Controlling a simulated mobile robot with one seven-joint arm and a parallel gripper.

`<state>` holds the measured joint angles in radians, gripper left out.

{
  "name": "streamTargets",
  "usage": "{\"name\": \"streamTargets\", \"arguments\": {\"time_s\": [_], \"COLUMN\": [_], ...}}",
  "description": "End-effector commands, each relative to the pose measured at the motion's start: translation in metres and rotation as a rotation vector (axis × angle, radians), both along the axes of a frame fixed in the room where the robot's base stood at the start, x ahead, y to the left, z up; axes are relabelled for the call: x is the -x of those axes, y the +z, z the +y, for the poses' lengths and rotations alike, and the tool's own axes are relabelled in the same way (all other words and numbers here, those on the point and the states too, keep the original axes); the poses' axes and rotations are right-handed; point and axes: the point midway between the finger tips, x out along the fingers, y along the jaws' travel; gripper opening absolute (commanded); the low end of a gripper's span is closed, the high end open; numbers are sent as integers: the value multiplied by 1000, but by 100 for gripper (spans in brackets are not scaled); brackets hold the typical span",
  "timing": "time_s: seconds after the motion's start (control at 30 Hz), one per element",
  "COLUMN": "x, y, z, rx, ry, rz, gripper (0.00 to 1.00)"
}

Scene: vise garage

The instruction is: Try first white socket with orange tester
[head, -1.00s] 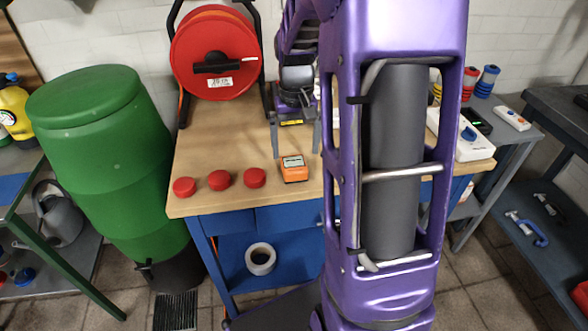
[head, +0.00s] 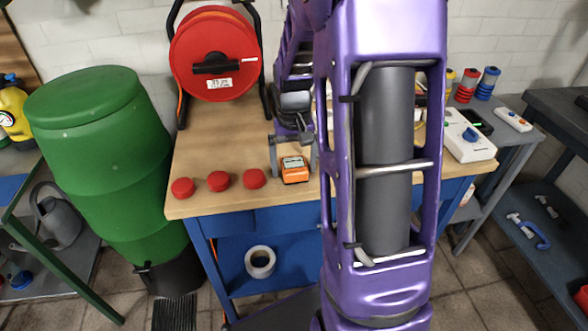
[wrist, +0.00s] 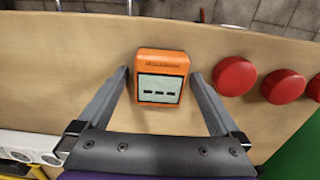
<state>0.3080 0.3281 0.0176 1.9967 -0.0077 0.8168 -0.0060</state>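The orange tester (head: 294,169) lies near the front edge of the wooden workbench, with its grey display facing up. In the wrist view the tester (wrist: 161,78) sits between the two fingers, its display showing dashes. My gripper (head: 294,172) is open, one finger on each side of the tester, with a gap visible on both sides; the fingers also show in the wrist view (wrist: 160,80). A white socket strip (head: 468,137) with a blue part lies at the right end of the bench. In the wrist view, white round sockets (wrist: 20,155) show at the lower left. My arm hides part of the bench.
Three red round caps (head: 219,181) lie in a row left of the tester. A red cable reel (head: 215,55) stands at the back left. A green barrel (head: 100,150) stands left of the bench. My arm blocks the middle right.

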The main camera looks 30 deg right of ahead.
Motion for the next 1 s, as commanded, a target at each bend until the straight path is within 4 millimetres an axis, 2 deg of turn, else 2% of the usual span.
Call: {"name": "streamTargets", "arguments": {"time_s": [0.03, 0.07, 0.4, 0.63, 0.73, 1.0], "x": [0, 0, 0, 0, -1, -1], "y": [0, 0, 0, 2, 10, 64], "z": [0, 0, 0, 0, 0, 0], "rx": [0, 0, 0, 0, 1, 2], "ry": [0, 0, 0, 0, 0, 0], "rz": [0, 0, 0, -1, -2, -6], "gripper": [91, 86, 24, 23, 23, 23]}}
